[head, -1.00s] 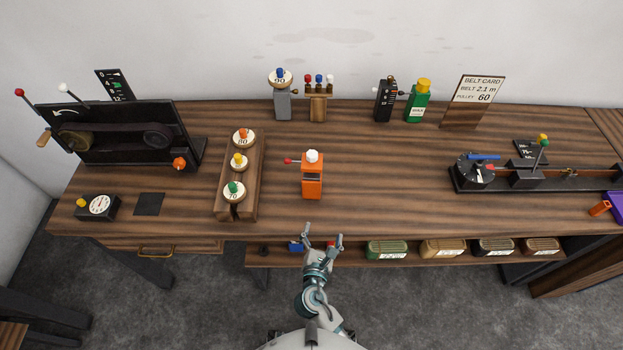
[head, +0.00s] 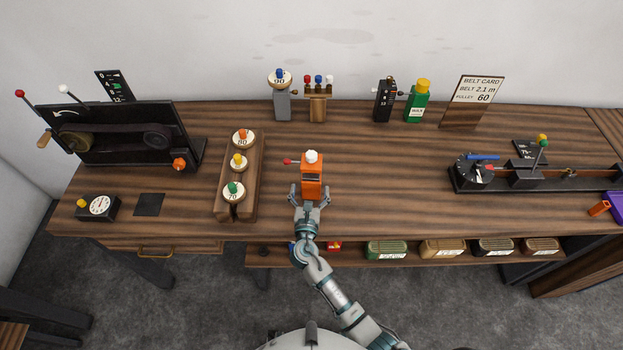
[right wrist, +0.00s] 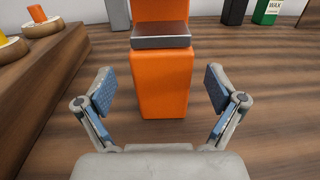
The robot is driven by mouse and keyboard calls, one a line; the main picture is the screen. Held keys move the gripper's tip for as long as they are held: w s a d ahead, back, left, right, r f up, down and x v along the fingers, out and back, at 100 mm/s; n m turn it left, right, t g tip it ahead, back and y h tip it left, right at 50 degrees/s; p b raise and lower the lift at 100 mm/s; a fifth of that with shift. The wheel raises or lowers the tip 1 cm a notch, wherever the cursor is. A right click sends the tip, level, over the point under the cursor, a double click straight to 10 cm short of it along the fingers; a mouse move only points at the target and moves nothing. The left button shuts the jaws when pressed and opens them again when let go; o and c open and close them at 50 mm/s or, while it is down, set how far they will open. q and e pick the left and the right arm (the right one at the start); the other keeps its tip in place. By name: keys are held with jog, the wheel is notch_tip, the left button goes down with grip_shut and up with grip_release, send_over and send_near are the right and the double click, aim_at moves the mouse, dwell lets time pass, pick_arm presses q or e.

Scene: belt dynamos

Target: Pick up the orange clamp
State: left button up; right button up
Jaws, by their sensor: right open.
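The orange clamp (head: 312,178) stands upright on the wooden bench, with a white knob on top and a red-tipped lever pointing left. My right gripper (head: 310,192) is at its front, open, with one finger near each side of its lower body. In the right wrist view the clamp's orange body (right wrist: 162,80) rises between and beyond the two open fingers of the gripper (right wrist: 160,90). There is a visible gap on both sides, and neither finger touches it. My left gripper is not in view.
A wooden rack (head: 250,180) with several labelled pulleys stands left of the clamp. A black machine (head: 115,135) is at the far left. A green wax bottle (head: 417,106) stands at the back. The bench (head: 390,190) right of the clamp is clear.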

aim_at(311, 175)
jog(key=w, duration=0.4)
jog(key=shift+w+d+f, duration=0.2)
jog(key=shift+w+f, duration=0.1)
jog(key=shift+f, duration=0.05)
jog(key=shift+c, duration=0.7)
jog(key=shift+r, duration=0.15)
grip_shut()
jog(key=shift+r+p, duration=0.4)
jog(key=shift+r, duration=1.2)
jog(key=shift+s+r, duration=0.2)
jog(key=shift+r, duration=0.05)
jog(key=s+r, duration=0.1)
jog(key=s, duration=1.4)
jog(key=shift+s+r+p, duration=0.15)
jog(key=shift+s+p, duration=0.15)
jog(key=shift+s, duration=0.05)
